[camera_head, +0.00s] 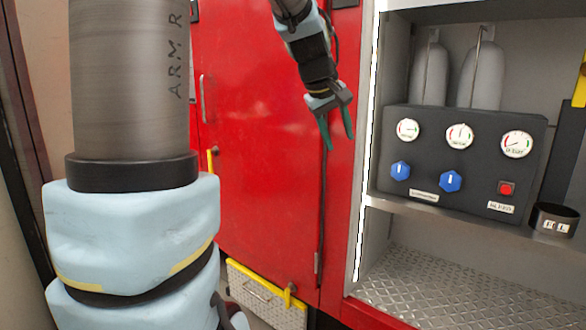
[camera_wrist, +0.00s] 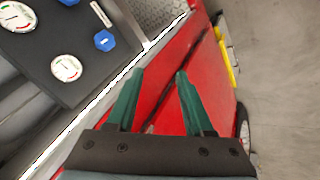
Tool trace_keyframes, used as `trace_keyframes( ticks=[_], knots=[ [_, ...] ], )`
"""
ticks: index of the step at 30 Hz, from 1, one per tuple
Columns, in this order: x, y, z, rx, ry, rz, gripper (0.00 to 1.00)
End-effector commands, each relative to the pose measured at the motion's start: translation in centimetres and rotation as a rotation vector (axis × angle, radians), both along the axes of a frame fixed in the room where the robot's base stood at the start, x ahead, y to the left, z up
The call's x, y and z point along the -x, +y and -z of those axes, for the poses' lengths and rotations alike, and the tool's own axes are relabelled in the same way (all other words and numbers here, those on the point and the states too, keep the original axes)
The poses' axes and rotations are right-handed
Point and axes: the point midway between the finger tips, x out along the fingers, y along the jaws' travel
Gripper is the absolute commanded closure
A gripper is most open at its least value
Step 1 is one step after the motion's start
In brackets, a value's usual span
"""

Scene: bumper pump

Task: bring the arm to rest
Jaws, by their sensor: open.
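My gripper (camera_head: 338,132) hangs in front of the red vehicle door, left of the open compartment. Its two green fingers are apart with nothing between them. In the wrist view my gripper (camera_wrist: 158,88) is also open and empty, with red bodywork behind it. The fingers touch nothing that I can see. My upper arm links fill the left of the head view.
A black panel (camera_head: 440,160) with dials, blue knobs (camera_head: 450,181) and a red button (camera_head: 506,188) stands on a shelf at right. A small dark cup (camera_head: 554,220) is beside it. The treadplate floor (camera_head: 440,285) below is clear. A yellow-edged step (camera_head: 265,296) juts out low.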

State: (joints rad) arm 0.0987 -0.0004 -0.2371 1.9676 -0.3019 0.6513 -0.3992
Motion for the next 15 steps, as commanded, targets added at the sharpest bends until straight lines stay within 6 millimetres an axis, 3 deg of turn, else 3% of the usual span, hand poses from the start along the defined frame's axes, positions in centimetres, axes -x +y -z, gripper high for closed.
trace_keyframes(
  ticks=[1,6,10,15],
  knots=[
    [1.0,2.2,3.1,-0.06,0.026,0.015,0.48],
    [5.6,9.2,12.1,-0.25,0.103,0.111,0.48],
    [10.1,13.3,17.1,-0.353,0.168,0.202,0.48],
    [14.5,16.2,20.6,-0.421,0.225,0.29,0.48]
  ],
)
